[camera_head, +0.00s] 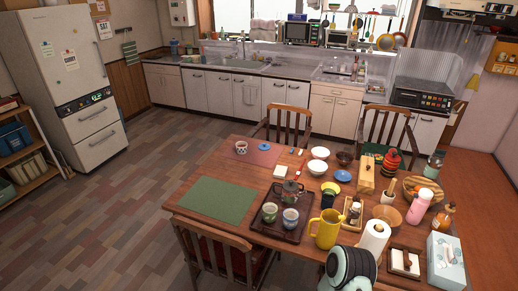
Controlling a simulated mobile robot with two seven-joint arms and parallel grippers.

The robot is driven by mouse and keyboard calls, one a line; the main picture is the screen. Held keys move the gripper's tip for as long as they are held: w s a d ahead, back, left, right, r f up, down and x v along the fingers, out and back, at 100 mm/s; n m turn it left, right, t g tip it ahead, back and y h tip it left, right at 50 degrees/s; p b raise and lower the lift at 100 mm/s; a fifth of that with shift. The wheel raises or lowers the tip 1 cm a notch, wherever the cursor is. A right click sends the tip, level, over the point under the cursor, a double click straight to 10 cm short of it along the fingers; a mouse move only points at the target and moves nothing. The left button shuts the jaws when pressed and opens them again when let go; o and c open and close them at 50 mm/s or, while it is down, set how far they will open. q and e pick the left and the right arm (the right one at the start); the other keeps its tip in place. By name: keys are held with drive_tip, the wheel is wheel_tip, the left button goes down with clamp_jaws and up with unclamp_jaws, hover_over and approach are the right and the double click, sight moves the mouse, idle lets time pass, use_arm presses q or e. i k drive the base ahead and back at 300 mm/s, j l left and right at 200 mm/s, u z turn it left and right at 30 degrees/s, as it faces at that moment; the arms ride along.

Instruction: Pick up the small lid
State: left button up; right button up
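Neither of my grippers is recognisable in the head view.
The wooden table (255,180) is crowded on its right with a yellow jug (326,230), a paper roll (374,238) and bottles. A dark tray (272,231) holds cups and a teapot. The green placemat (217,200) is bare. Chairs stand around the table.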

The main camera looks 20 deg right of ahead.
sight(264, 147)
drive_tip(key=i+j+u, duration=0.5)
drive_tip(key=i+u, duration=0.25)
drive_tip(key=i+j+u, duration=0.4)
drive_tip(key=i, duration=0.2)
drive_tip(key=i+u, duration=0.4)
drive_tip(key=i, duration=0.2)
drive_tip(key=i+z, duration=0.45)
drive_tip(key=i, duration=0.25)
drive_tip(key=i+j+z, duration=0.15)
drive_tip(key=i+z, duration=0.35)
drive_tip(key=i, duration=0.2)
drive_tip(key=i+l+z, duration=0.15)
drive_tip(key=i+z, duration=0.7)
drive_tip(key=i+j+z, duration=0.1)
drive_tip(key=i+z, duration=0.15)
drive_tip(key=z, duration=0.2)
drive_tip(key=i+l+z, duration=0.1)
drive_tip(key=i+z, duration=0.2)
drive_tip(key=i, duration=0.45)
drive_tip(key=i+z, duration=0.35)
drive_tip(key=i, duration=0.4)
drive_tip(key=i+z, duration=0.3)
drive_tip(key=i, duration=0.15)
drive_tip(key=i+j+z, duration=0.45)
drive_tip(key=i+z, duration=0.15)
drive_tip(key=i, duration=0.25)
